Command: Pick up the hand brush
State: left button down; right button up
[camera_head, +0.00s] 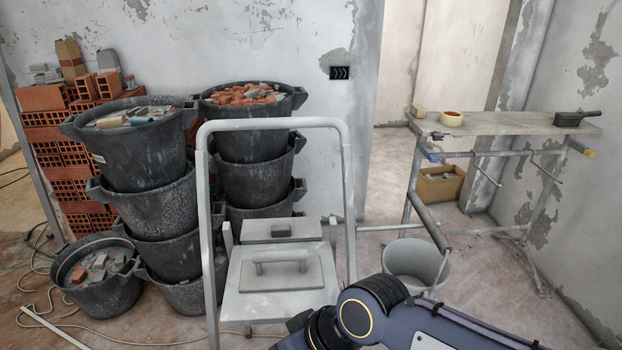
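A dark object with a handle pointing right, which looks like the hand brush (574,119), lies on the right end of the worktop (500,124) of a metal trestle bench. It is small in the view, and its bristles cannot be made out. My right arm comes in from the lower right and bends near the bottom middle, well apart from the bench. Its gripper is out of the frame. My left arm and gripper are not in view.
A white step ladder (352,235) with a handled float (281,277) stands in front. Stacked rubble buckets (150,155) and bricks (75,185) fill the left. A grey bucket (416,264) stands before the bench. Cables cross the left floor.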

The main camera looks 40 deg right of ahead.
aim_at(562, 119)
jog(key=z, duration=3.15)
jog(key=i+l+z, duration=0.1)
jog(key=l, duration=0.3)
jog(key=i+l+z, duration=0.15)
jog(key=l, duration=0.25)
jog(key=i+l+z, duration=0.1)
jog(key=l, duration=0.3)
jog(key=i+l+z, duration=0.1)
jog(key=i+l, duration=0.2)
jog(key=i+l+u, duration=0.35)
jog(key=i, duration=0.15)
jog(key=i+l+u, duration=0.25)
jog(key=i+u, duration=0.15)
jog(key=i+j+u, duration=0.1)
jog(key=i+u, duration=0.6)
jog(key=i+l+u, duration=0.1)
jog(key=i+u, duration=0.2)
jog(key=i+z, duration=0.2)
jog(key=i, duration=0.55)
jog(key=i+j+z, duration=0.2)
jog(key=i, duration=0.5)
